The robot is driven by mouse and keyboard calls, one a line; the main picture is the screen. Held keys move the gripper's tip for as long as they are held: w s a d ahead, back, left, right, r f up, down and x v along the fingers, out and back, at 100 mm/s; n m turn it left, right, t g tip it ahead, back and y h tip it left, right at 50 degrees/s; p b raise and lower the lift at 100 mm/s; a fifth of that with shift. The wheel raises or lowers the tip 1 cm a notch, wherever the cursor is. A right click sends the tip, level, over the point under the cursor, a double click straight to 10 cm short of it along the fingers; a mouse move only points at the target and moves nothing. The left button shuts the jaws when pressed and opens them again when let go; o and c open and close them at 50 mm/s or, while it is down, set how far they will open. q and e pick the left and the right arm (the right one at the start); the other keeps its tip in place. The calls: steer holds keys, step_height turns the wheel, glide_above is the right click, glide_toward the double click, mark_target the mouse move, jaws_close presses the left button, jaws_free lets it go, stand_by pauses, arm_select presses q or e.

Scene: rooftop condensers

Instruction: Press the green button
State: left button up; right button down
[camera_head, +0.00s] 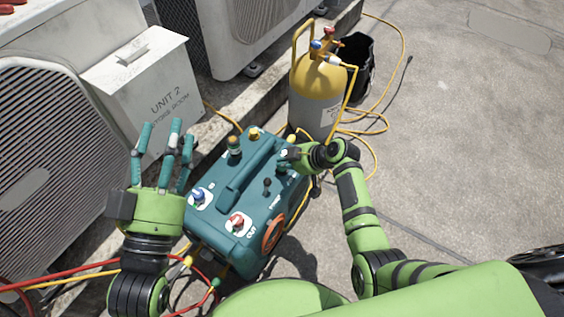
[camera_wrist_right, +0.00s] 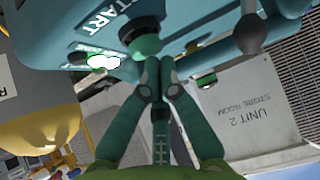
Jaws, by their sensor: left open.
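The teal machine (camera_head: 225,205) stands on the rooftop floor, with blue and red knobs on its top. In the right wrist view the round green button (camera_wrist_right: 147,46) sits beside the START lettering on the machine (camera_wrist_right: 190,15). My right gripper (camera_wrist_right: 155,72) has its fingers drawn together, with the tips right at the button; I cannot tell whether they touch it. In the head view my right gripper (camera_head: 287,157) is over the machine's far right end and the button is hidden there. My left gripper (camera_head: 163,150) is raised, with its fingers spread and empty, left of the machine.
A yellow-topped gas cylinder (camera_head: 318,90) with a yellow hose stands behind the machine. A grey UNIT 2 box (camera_head: 150,95) and condensers (camera_head: 40,160) line the left. Red and yellow hoses lie at lower left. The concrete at right is open.

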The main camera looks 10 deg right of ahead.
steer(key=shift+r, duration=0.45)
steer(key=shift+r, duration=0.1)
step_height(320, 180, up, 5)
steer(key=p, duration=0.5)
stand_by(0.6)
